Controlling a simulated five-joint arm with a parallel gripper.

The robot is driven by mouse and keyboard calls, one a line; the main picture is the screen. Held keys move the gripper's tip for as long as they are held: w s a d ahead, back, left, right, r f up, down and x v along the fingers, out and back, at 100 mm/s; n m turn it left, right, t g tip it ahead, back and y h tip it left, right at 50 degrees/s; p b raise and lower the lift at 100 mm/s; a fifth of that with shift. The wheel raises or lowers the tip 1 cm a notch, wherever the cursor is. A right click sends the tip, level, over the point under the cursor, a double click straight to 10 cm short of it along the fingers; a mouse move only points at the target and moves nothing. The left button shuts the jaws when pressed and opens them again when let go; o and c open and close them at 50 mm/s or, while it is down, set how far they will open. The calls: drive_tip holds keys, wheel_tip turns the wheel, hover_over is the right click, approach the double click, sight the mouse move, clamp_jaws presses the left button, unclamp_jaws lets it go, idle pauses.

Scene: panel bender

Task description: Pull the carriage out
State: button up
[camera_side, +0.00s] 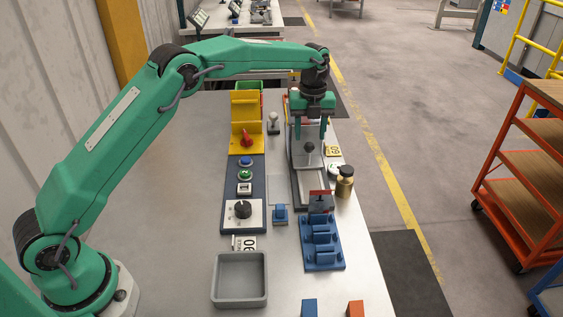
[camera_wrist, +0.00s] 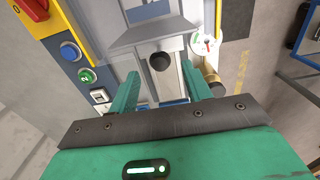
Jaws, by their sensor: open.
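The carriage (camera_side: 309,161) is a grey block on a long grey rail bed at the right side of the table. It carries a dark round knob (camera_side: 309,147), which also shows in the wrist view (camera_wrist: 160,61). My gripper (camera_side: 309,137) hangs over the carriage, pointing down. In the wrist view my gripper (camera_wrist: 160,72) is open, with one green finger on each side of the knob's line. The knob appears between or just beyond the fingertips, and I cannot tell the exact height gap. Nothing is held.
A control panel (camera_side: 229,191) with buttons and a black dial stands left of the rail. A brass weight (camera_side: 345,182) and a round gauge (camera_wrist: 206,41) sit close on the right. A blue rack (camera_side: 321,258) and grey tray (camera_side: 240,302) are nearer the camera. The table's left is clear.

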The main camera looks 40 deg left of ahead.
sight(309, 154)
drive_tip(key=shift+f, duration=0.2)
drive_tip(key=shift+f, duration=3.8)
drive_tip(key=shift+c, duration=0.2)
clamp_jaws()
